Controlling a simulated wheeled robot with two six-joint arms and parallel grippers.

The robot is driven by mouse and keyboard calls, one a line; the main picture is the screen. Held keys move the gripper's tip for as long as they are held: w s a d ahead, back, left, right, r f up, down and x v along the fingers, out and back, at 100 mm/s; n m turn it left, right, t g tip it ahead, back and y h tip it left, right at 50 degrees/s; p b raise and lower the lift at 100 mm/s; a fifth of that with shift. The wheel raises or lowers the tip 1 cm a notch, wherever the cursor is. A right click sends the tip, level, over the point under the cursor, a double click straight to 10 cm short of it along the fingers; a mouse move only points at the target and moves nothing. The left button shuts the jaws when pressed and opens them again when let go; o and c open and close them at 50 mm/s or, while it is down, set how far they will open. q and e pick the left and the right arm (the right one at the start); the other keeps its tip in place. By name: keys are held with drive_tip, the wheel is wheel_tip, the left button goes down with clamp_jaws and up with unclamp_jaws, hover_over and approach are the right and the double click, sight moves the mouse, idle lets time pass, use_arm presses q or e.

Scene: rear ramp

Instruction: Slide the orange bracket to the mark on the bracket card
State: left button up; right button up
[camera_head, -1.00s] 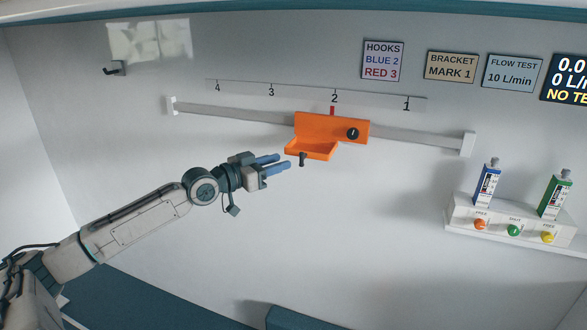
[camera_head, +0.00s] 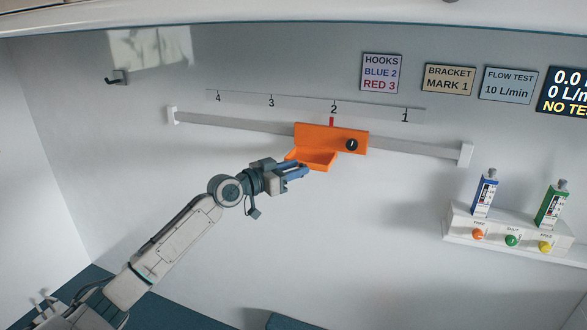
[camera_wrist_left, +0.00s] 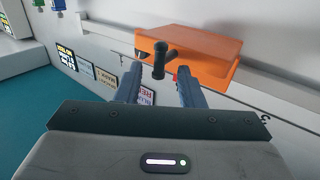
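The orange bracket (camera_head: 331,137) sits on a pale horizontal rail, with a round black knob on its front and a tray below. Its red pointer is at 2 on the scale. The bracket card (camera_head: 448,79) reads "BRACKET MARK 1"; the 1 mark (camera_head: 405,117) is right of the bracket. My left gripper (camera_head: 303,171) is just below the tray. In the left wrist view its two blue fingers are apart, with a dark T-shaped handle (camera_wrist_left: 160,58) under the bracket (camera_wrist_left: 190,50) showing between their tips; contact is not visible. In the head view this handle is hidden. My right gripper is not in view.
The rail (camera_head: 420,148) is clear right of the bracket up to its end block. A white shelf (camera_head: 455,236) with blue and green units and coloured buttons stands lower right. A dark hook (camera_head: 118,77) is on the wall at upper left.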

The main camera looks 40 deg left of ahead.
use_arm(q)
clamp_jaws()
drive_tip(key=w+d+p, duration=0.1)
drive_tip(key=w+d, duration=0.1)
drive_tip(key=d, duration=0.7)
drive_tip(key=w+d+p, duration=0.2)
drive_tip(key=d, duration=0.8)
drive_tip(key=shift+w+d, duration=0.25)
drive_tip(key=shift+w, duration=0.1)
